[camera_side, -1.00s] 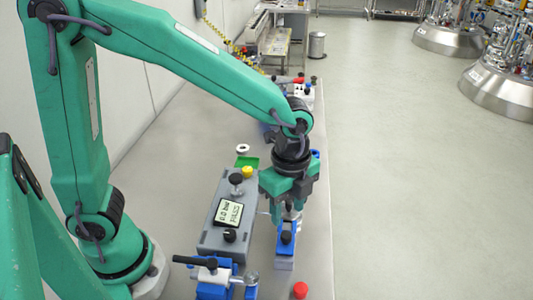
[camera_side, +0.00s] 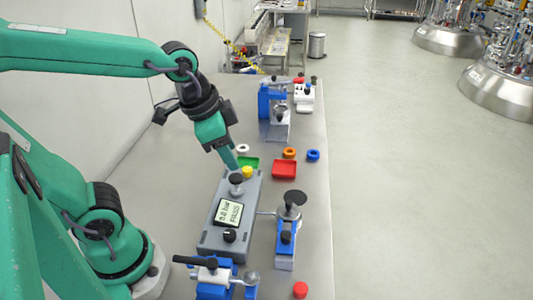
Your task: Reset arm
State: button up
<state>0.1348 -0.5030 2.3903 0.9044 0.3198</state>
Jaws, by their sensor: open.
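My green arm reaches in from the left. My gripper (camera_side: 232,160) points downward and slightly right, above the far end of the grey test box (camera_side: 210,238), near the green tray (camera_side: 249,163) and a yellow cap (camera_side: 247,172). No object shows between its jaws. The grey box carries a black knob (camera_side: 236,180) and a display (camera_side: 229,213) that reads "0.0 bar PASS". A blue and grey fixture (camera_side: 285,256) with a black round handle (camera_side: 295,198) stands to the right of the box, apart from my gripper.
A red tray (camera_side: 284,169), an orange ring (camera_side: 289,152), a blue ring (camera_side: 313,155) and a white ring (camera_side: 242,149) lie farther back. Another blue fixture (camera_side: 271,105) stands beyond. A blue clamp (camera_side: 215,275) and a red cap (camera_side: 300,290) are in front.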

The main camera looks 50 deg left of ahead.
jog(key=s+a+n, duration=0.1)
jog(key=s+a+r+n+t, duration=0.1)
jog(key=n, duration=0.1)
jog(key=s+a+n, duration=0.1)
jog(key=n, duration=0.1)
jog(key=shift+s+a+r+t+y, duration=0.2)
jog(key=shift+s+a+t+y, duration=0.05)
jog(key=shift+s+t+y, duration=0.05)
